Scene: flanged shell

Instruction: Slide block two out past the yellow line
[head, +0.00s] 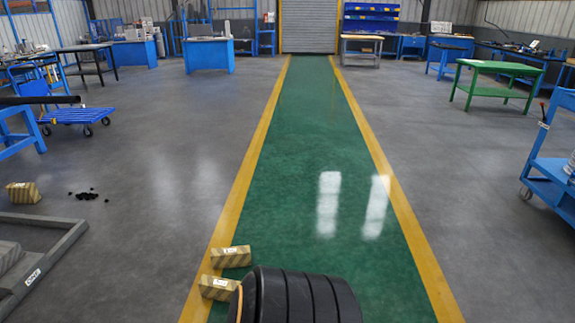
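Two small tan blocks with diagonal stripes and white labels lie at the bottom centre of the head view. The farther block (231,257) rests at the inner edge of the left yellow line (247,180), partly on the green lane. The nearer block (216,289) lies across that line, close to a big black ribbed cylinder (310,298). A third similar block (22,193) lies on the grey floor at far left. The labels are too small to read, so I cannot tell which is block two. Neither of my grippers shows.
A grey frame (62,243) with a label lies on the floor at lower left. Small black pieces (84,195) are scattered beyond it. The green lane (305,130) ahead is clear. A blue cart (550,175) stands at right, a green table (495,68) behind it.

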